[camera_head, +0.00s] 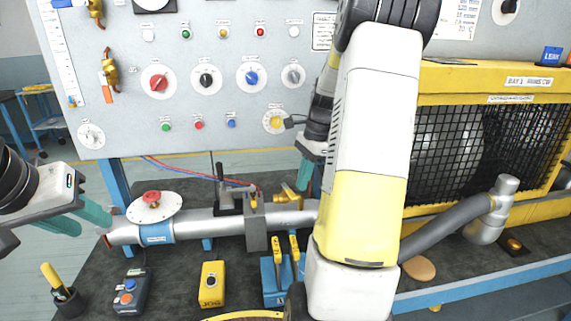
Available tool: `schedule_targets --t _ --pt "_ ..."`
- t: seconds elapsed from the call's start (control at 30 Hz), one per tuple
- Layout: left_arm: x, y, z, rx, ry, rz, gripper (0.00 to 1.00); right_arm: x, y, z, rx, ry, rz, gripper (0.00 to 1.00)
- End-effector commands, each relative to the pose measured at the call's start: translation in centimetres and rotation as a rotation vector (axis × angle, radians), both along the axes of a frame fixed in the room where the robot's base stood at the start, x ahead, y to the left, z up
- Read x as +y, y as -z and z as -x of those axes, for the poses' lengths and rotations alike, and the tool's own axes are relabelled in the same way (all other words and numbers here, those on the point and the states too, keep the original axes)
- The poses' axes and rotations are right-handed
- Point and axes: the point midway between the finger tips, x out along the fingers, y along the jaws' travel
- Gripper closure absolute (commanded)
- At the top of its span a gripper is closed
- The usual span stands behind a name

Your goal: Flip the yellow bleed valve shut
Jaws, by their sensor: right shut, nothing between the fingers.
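A yellow valve handle (289,194), which looks like the bleed valve, stands tilted on the grey pipe (190,228) in the middle of the bench. My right gripper (303,180) is shut and empty. It points down just above and right of that handle, partly hidden behind my own white and yellow arm link. I cannot tell whether its fingertips touch the handle. My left gripper (96,224) has its teal fingers apart and empty, near the pipe's left end.
A yellow JOG box (211,284), a dark button box (132,291) and yellow-handled levers (279,250) stand in front. The control panel (220,100) rises behind. A yellow caged blower (480,85) stands right.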

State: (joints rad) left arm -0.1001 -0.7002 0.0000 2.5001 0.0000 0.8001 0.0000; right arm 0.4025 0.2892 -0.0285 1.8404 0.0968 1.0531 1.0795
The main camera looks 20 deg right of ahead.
Motion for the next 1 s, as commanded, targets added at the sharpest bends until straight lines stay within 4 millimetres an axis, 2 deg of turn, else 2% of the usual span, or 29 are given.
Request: schedule_targets --t 0.1,0.23,0.53,0.73,1.0 --pt "0.0 0.0 0.0 0.000 0.000 0.000 0.64 0.2 1.0 0.0 0.000 0.000 0.000 1.00" --pt "0.0 0.0 0.0 0.000 0.000 0.000 0.64 0.4 1.5 0.0 0.000 0.000 0.000 1.00" --pt "0.0 0.0 0.0 0.000 0.000 0.000 0.64 0.4 1.5 0.0 -0.001 0.004 0.000 1.00" --pt "0.0 0.0 0.0 0.000 0.000 0.000 0.64 1.6 1.4 0.5 -0.001 0.138 0.000 1.00" --pt "0.0 0.0 0.0 0.000 0.000 0.000 0.64 2.0 1.4 0.7 0.000 0.139 -0.001 1.00"
